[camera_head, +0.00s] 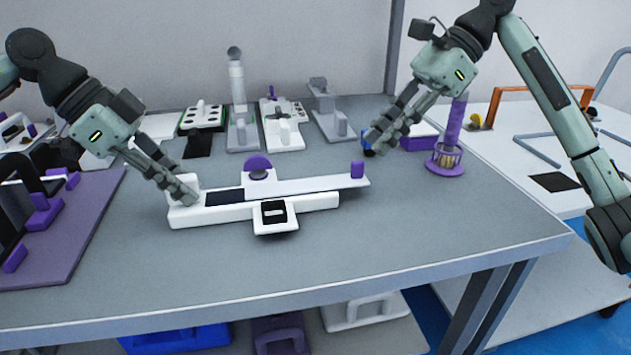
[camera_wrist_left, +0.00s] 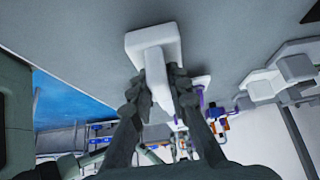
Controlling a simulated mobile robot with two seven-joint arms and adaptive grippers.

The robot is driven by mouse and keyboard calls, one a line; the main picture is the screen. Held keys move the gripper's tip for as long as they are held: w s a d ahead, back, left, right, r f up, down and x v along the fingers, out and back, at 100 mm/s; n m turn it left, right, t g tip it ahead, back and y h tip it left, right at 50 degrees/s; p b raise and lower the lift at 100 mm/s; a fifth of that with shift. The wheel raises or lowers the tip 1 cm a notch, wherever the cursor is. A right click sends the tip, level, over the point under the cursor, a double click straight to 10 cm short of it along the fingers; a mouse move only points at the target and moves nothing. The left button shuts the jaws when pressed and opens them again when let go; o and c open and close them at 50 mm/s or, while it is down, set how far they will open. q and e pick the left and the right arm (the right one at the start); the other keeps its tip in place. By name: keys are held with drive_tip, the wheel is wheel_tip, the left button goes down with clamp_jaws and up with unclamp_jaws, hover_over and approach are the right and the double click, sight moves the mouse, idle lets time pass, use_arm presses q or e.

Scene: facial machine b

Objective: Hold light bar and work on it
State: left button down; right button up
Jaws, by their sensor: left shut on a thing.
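The light bar, a long white bar (camera_head: 325,185) with a black strip, lies on the grey table. It has a purple round knob, a small purple block at its right end and a white black-faced box at its front. My left gripper (camera_head: 187,194) is shut on the white upright grip at the bar's left end; in the left wrist view the fingers (camera_wrist_left: 160,98) clasp this white piece (camera_wrist_left: 156,62) from both sides. My right gripper (camera_head: 376,143) hangs to the right beyond the bar, apart from it. A small blue and dark thing (camera_head: 367,150) shows at its fingertips; whether it is held is unclear.
White fixtures (camera_head: 283,130) stand along the table's back. A purple holder (camera_head: 446,160) with an upright purple handle is at the right. A purple board (camera_head: 75,235) with dark parts lies at the left. The table front (camera_head: 400,245) is clear.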

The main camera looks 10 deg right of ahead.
sight(358, 161)
drive_tip(key=shift+x, duration=3.1)
clamp_jaws()
